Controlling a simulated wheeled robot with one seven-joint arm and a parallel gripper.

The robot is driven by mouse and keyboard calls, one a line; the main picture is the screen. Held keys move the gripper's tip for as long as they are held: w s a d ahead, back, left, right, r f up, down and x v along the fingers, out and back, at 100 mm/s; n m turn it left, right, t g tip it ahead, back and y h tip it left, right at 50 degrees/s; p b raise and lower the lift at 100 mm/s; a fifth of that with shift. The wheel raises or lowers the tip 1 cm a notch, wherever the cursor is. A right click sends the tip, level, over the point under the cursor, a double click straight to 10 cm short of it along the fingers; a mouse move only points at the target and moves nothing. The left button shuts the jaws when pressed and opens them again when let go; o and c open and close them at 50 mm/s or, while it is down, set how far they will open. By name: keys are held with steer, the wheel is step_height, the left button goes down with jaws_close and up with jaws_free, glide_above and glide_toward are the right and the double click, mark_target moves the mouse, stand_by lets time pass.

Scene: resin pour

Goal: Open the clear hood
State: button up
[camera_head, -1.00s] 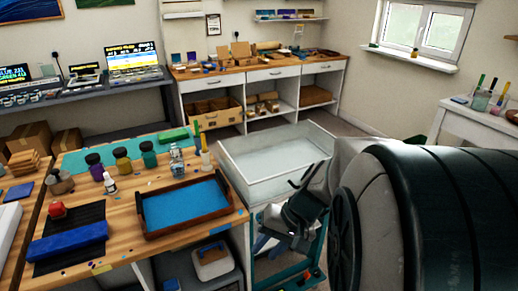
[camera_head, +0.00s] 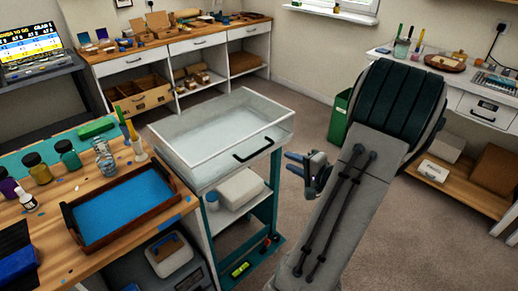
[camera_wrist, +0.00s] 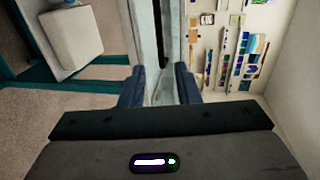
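The clear hood (camera_head: 222,130) is a see-through box with pale edges on top of a teal-framed cart. It sits flat and looks closed. Its dark bar handle (camera_head: 253,150) is on the front face, towards my arm. My gripper (camera_head: 291,166) is open and empty in front of the hood, a little right of the handle, with a gap between them. In the wrist view, my two blue fingers (camera_wrist: 158,84) are apart, with the hood's pale edge and a dark strip, likely the handle, beyond the space between them.
The cart's lower shelf (camera_head: 225,215) holds a white block. A workbench with a blue-filled tray (camera_head: 120,208) stands close on the left. A green bin (camera_head: 341,118) and a white side desk (camera_head: 480,95) are at the right. Carpet is clear between cart and desk.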

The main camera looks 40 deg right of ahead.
mark_target(263, 149)
steer(key=p+x, duration=0.1)
steer(key=x, duration=1.2)
steer(key=shift+w+d+p, duration=0.1)
steer(key=shift+w+p, duration=0.1)
steer(key=shift+p, duration=0.15)
